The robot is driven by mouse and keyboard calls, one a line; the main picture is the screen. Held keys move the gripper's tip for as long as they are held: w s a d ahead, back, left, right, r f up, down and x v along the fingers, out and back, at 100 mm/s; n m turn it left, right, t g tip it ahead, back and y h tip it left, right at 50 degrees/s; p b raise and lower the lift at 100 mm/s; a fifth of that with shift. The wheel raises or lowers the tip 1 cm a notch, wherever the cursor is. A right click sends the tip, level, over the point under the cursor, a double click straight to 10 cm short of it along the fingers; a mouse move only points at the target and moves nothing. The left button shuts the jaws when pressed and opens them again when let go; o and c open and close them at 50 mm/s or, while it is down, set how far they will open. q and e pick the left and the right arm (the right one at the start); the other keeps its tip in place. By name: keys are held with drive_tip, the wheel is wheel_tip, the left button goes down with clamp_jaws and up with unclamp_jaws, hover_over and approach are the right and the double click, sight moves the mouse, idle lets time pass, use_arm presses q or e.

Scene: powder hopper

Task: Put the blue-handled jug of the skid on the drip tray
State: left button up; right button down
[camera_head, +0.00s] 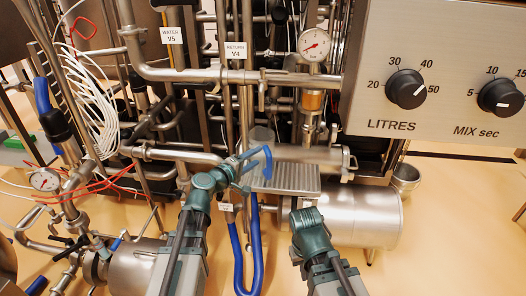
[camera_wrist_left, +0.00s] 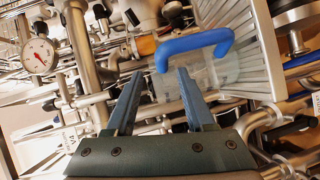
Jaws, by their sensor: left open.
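The jug (camera_head: 261,134) is clear, with a bright blue handle (camera_head: 264,158). It stands upright at the left back part of the ribbed metal drip tray (camera_head: 292,180); I cannot tell whether its base rests fully on it. My left gripper (camera_head: 243,172) is open and empty, just left of the handle. The drip tray (camera_wrist_left: 240,18) shows behind the jug there. My right gripper (camera_head: 308,218) is below the tray; its fingers are hidden.
Steel pipes and valves crowd the space behind and left of the tray. A control panel with knobs (camera_head: 440,85) hangs at upper right. A horizontal steel cylinder (camera_head: 365,215) lies at lower right of the tray. Blue hoses (camera_head: 257,260) hang below my left gripper.

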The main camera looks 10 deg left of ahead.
use_arm(q)
drive_tip(key=v, duration=0.5)
drive_tip(key=shift+p, duration=0.3)
drive_tip(key=s+d+m+g+p, duration=0.8)
drive_tip(key=s+d+p, duration=0.15)
drive_tip(key=d, duration=0.35)
drive_tip(key=s+a+r+m+g+y+p, duration=0.1)
drive_tip(key=s+a+m+g+y+p, duration=0.1)
drive_tip(key=s+m+g+y+p, duration=0.1)
drive_tip(key=s+a+m+g+y+p, duration=0.2)
drive_tip(key=s+y+p, duration=0.4)
drive_tip(key=s, duration=0.4)
drive_tip(key=shift+r+m+g+p, duration=0.35)
drive_tip(key=shift+m+g+p, duration=0.45)
drive_tip(key=shift+p, duration=0.05)
